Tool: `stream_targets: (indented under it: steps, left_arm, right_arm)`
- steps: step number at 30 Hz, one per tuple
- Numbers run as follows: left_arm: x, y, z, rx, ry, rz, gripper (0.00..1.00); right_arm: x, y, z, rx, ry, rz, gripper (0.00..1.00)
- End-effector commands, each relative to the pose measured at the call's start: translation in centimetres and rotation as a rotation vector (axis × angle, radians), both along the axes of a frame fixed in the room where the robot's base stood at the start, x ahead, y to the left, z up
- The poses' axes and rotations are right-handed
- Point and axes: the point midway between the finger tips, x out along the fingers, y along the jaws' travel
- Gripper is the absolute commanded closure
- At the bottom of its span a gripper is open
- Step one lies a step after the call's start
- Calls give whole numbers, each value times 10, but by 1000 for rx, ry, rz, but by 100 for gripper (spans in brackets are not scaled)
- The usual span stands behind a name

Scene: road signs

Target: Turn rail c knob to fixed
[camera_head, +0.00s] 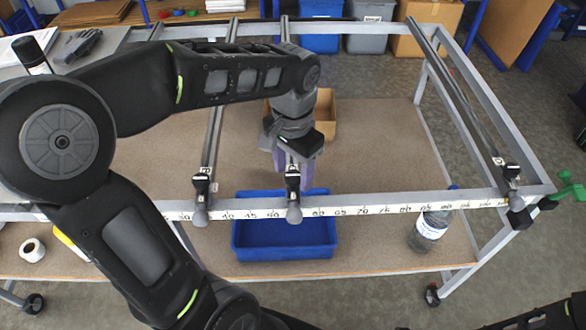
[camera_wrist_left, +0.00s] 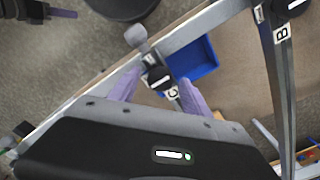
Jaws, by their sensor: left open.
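Rail C (camera_wrist_left: 172,93) carries a white tag with the letter C and runs under my left gripper. In the head view it is the middle rail (camera_head: 285,30), with a black clamp block (camera_head: 292,181) at its front end. The grey knob (camera_head: 294,214) hangs just over the front ruler edge; it also shows in the left wrist view (camera_wrist_left: 136,36). My left gripper (camera_head: 293,171) points down, open, its two purple fingers on either side of the rail near the clamp block (camera_wrist_left: 157,79), behind the knob. My right gripper (camera_wrist_left: 60,13) shows partly at the wrist view's upper left.
A numbered ruler bar (camera_head: 350,210) runs along the front. A blue bin (camera_head: 285,252) and a jar (camera_head: 430,232) are on the lower shelf. The B tag (camera_wrist_left: 282,33) marks the neighbouring rail.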

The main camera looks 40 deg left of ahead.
Motion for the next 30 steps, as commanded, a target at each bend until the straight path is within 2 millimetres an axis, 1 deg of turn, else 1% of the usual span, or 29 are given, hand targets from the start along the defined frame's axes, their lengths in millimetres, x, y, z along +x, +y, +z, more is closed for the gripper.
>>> stream_targets:
  steps: [5,8,11,18,21,25,30]
  left_arm:
    - [0,0,0,0,0,1,44]
    - [0,0,5,0,-1,1,44]
    - [1,0,16,1,-3,1,44]
    - [1,0,55,-1,-4,1,44]
    - [1,0,69,1,-3,1,44]
    - [0,0,77,0,-1,0,44]
    - [0,0,78,0,0,0,44]
  right_arm:
    - [0,0,0,0,0,0,64]
    - [0,0,-1,0,0,0,64]
    - [0,0,-1,0,0,0,64]
    - [0,0,-3,1,-1,1,64]
    - [1,0,-4,1,-1,1,64]
    - [1,0,-4,1,-1,1,64]
    - [1,0,-4,1,-1,1,64]
